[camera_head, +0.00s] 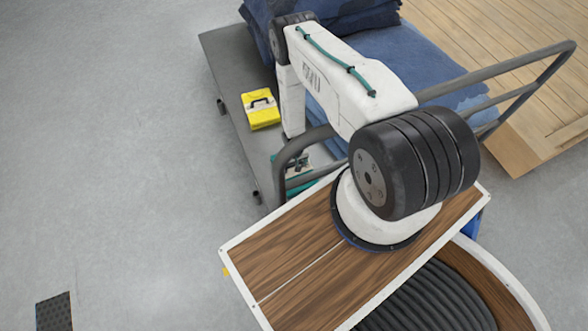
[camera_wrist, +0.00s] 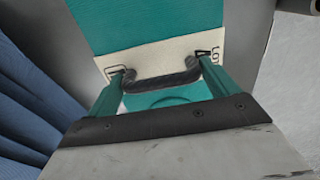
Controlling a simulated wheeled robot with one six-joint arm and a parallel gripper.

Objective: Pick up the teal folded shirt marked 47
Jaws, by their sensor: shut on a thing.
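The teal folded shirt (camera_wrist: 145,25) fills the upper middle of the wrist view. It has a cream label band (camera_wrist: 160,55) with a "4" and part of "LOT" readable; the rest is covered. My gripper (camera_wrist: 162,72) is shut on the black handle (camera_wrist: 165,83) across the label, with a finger at each end. In the head view a small part of the teal shirt (camera_head: 298,187) shows behind the cart's rail. My gripper is mostly hidden there by the rail and my arm. I cannot tell whether the shirt is touching the cart.
A yellow folded item (camera_head: 262,110) with a black handle lies on the grey cart (camera_head: 235,65), left of my arm. Blue folded cloth (camera_head: 385,50) is stacked on the cart. The cart's tube rail (camera_head: 300,140) is close to my arm. Open floor (camera_head: 110,130) lies left.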

